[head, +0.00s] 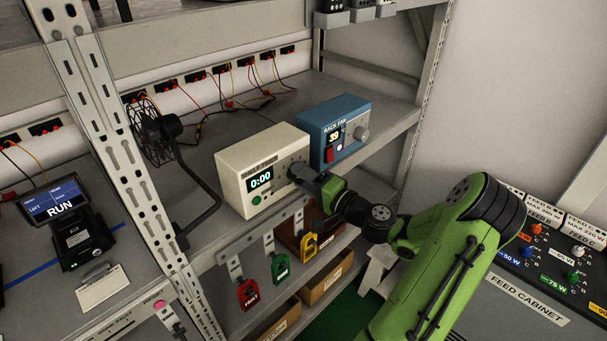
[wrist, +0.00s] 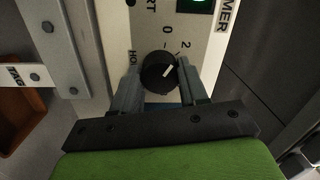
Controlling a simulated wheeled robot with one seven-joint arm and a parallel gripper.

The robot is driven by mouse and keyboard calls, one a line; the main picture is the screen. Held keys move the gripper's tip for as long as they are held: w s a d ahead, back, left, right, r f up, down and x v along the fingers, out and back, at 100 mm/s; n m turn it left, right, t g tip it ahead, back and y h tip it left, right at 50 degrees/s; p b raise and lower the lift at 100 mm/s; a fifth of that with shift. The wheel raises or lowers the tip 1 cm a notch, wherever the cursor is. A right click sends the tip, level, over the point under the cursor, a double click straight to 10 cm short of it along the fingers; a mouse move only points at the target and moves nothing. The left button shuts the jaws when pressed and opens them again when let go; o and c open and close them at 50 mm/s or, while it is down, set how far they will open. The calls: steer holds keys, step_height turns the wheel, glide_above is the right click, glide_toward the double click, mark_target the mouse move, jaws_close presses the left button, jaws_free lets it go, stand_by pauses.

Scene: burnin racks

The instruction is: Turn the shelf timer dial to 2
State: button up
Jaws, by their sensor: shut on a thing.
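The shelf timer (head: 232,178) is a cream box on the shelf with a lit display reading 0:00 and a green button. Its black dial (wrist: 158,71) shows in the wrist view, with marks 0, 2 and HOLD around it. The dial's white pointer line slants up and right, roughly toward the 2 mark. My gripper (wrist: 157,84) is shut on the dial, one finger on each side of it. In the head view, my gripper (head: 309,180) reaches the timer's right side and hides the dial.
A blue rack fan box (head: 335,128) with a knob and a red switch stands just right of the timer. A black fan (head: 152,132) stands to the left. Red, green and yellow tags (head: 280,267) hang below the shelf edge. A rack post (head: 117,150) rises at left.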

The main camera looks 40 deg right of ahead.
steer(key=shift+m+p, duration=0.9)
steer(key=shift+m, duration=0.8)
steer(key=o, duration=1.1)
steer(key=shift+c, duration=0.2)
steer(key=s+d+b, duration=0.1)
steer(key=s, duration=1.4)
steer(key=shift+s+d+f+b, duration=0.15)
steer(key=shift+s+f+b, duration=0.15)
steer(key=shift+s+f, duration=0.1)
